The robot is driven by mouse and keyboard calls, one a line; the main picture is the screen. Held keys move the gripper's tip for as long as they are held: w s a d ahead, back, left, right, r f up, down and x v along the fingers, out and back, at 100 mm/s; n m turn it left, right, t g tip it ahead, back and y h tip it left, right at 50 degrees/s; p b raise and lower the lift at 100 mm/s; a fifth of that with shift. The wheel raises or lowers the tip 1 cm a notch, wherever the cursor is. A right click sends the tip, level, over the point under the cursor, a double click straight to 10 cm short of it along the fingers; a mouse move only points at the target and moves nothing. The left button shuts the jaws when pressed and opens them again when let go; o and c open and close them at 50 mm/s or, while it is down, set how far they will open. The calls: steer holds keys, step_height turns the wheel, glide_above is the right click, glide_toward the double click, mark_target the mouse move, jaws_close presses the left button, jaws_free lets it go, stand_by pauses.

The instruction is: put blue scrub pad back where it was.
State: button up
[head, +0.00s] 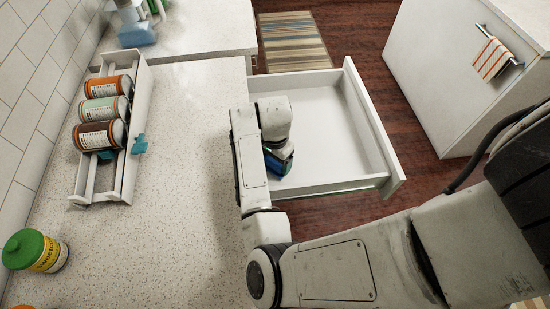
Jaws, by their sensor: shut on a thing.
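A blue scrub pad (285,153) with a green part shows at the end of my arm in the head view. My gripper (275,152) is shut on it, with the fingers mostly hidden by my wrist. The pad is over the left side of an open white drawer (325,118). I cannot tell whether it touches the drawer floor. The visible drawer floor is bare.
A white rack (138,100) with several labelled cans (103,110) and teal pieces stands on the speckled counter (180,200). A green-lidded container (36,250) is at lower left. A white island (430,80) with a striped towel (491,58) stands at right.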

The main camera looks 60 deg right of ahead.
steer(key=shift+f, duration=0.2)
steer(key=o, duration=1)
steer(key=shift+o, duration=0.2)
steer(key=shift+r, duration=0.1)
step_height(320, 180, up, 12)
steer(key=b, duration=0.1)
